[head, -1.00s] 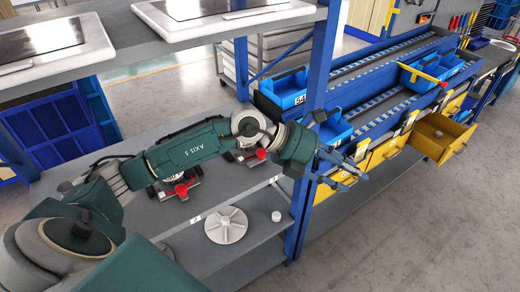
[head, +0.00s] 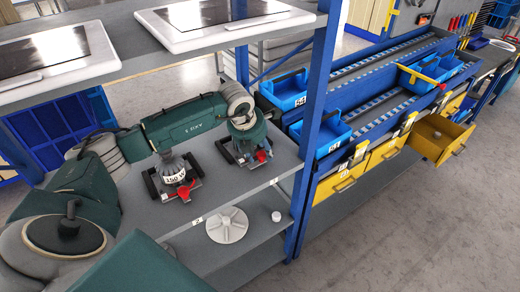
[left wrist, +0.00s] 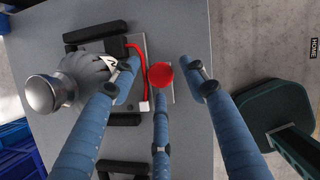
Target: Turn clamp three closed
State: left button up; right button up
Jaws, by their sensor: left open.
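Two clamp devices with red handles stand on the lower grey shelf in the head view. The left one (head: 178,180) has a grey ribbed top and a red end. The right one (head: 262,155) is partly covered by my left gripper (head: 246,152), which points down over it. In the left wrist view, my left gripper (left wrist: 163,82) is open, its blue fingers spread around a round red knob (left wrist: 160,75). A red bar (left wrist: 137,60) and a ribbed grey body (left wrist: 84,78) lie beside it. Contact cannot be told. My right gripper is out of view.
A grey spoked disc (head: 227,225) and a small white cap (head: 276,216) sit on the shelf below. A blue upright post (head: 312,120) stands right of the clamps. An upper shelf (head: 215,38) with framed panels overhangs behind. Blue bins (head: 330,132) are farther right.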

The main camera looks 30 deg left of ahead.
pick_arm(q)
jog(key=shift+w+f, duration=0.1)
jog(key=shift+f, duration=0.1)
jog(key=shift+c, duration=0.4)
grip_shut()
